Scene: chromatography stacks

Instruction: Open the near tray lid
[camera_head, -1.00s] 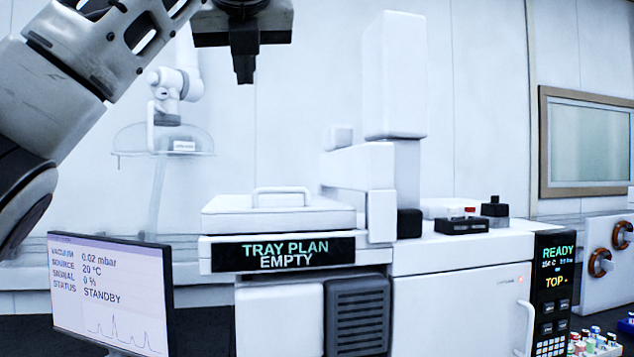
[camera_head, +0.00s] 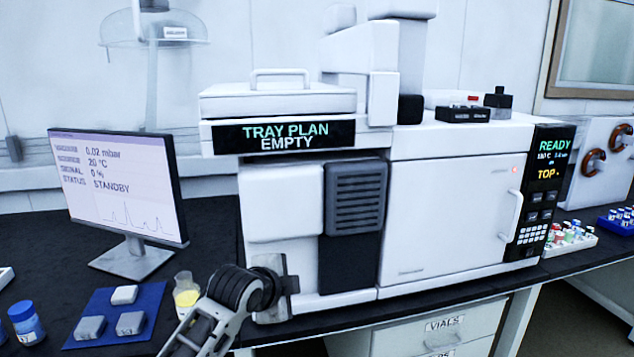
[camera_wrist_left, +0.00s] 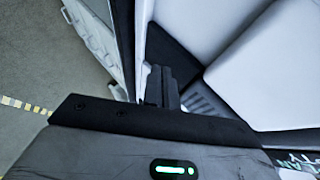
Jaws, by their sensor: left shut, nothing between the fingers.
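The white tray lid (camera_head: 280,103) lies flat and closed on the left part of the instrument, with a raised loop handle (camera_head: 280,72) on top. The dark TRAY PLAN EMPTY sign (camera_head: 270,136) is on the front below it. In the left wrist view my left gripper (camera_wrist_left: 162,82) is shut and empty, near the vent grille (camera_wrist_left: 203,103) in the picture. Part of the sign (camera_wrist_left: 297,148) shows upside down at the lower right there. My right gripper is not in view.
A monitor (camera_head: 118,190) stands left of the instrument (camera_head: 450,215). A blue mat (camera_head: 155,297), a yellow jar (camera_head: 186,297) and a blue jar (camera_head: 27,325) are at lower left. A grey and black jointed part (camera_head: 238,290) covers the bench's front there. Vial racks stand at right.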

